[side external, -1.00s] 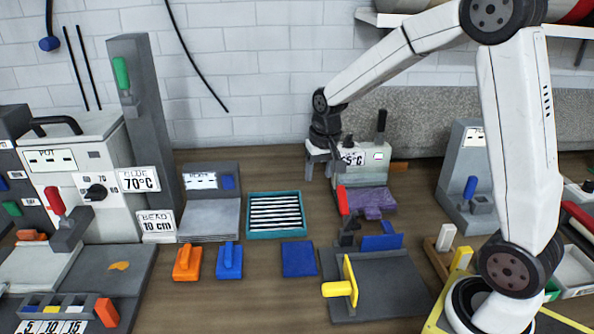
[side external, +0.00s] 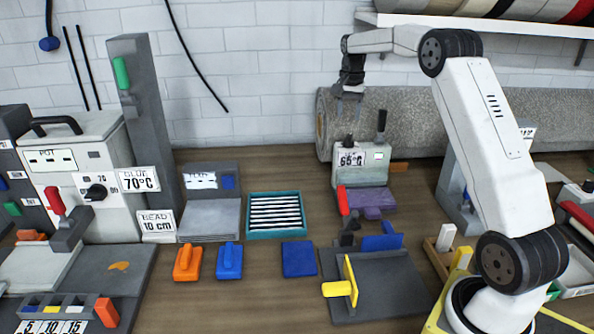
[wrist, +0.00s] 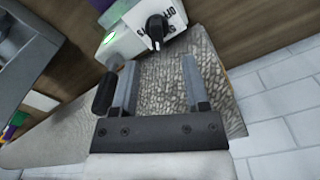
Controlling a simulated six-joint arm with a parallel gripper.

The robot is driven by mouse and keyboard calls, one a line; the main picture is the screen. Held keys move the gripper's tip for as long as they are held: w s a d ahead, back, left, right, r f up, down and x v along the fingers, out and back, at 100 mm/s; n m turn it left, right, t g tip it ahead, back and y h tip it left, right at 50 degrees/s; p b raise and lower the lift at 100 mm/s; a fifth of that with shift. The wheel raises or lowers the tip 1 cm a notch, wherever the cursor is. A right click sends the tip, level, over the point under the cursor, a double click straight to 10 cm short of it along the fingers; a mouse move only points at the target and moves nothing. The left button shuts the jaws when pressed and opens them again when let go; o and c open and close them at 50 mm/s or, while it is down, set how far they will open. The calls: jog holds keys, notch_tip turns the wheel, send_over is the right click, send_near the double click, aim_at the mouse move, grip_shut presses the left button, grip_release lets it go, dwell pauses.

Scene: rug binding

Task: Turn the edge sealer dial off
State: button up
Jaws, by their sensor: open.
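The machine with a label reading 65°C (side external: 358,165), which I take for the edge sealer, stands at the back of the bench in front of a rug roll. It has a black upright handle (side external: 381,121). In the wrist view a black dial (wrist: 156,28) sits on a white face with lettering that includes OFF. Its exact setting is too small to tell. A small green light (wrist: 110,40) shows beside it. My gripper (side external: 350,100) is raised above the machine, apart from it. In the wrist view my gripper (wrist: 159,65) is open and empty, and the dial appears beyond its fingertips.
The grey rug roll (side external: 435,122) lies along the back wall. A purple piece (side external: 372,202) and a red handle (side external: 343,200) are in front of the machine. A grey plate with a yellow handle (side external: 340,288) lies nearer.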

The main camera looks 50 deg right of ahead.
aim_at(349, 135)
jog(key=shift+s+d+r, duration=0.1)
jog(key=shift+d+r, duration=0.05)
jog(key=shift+d, duration=0.4)
jog(key=shift+f, duration=3.95)
grip_shut()
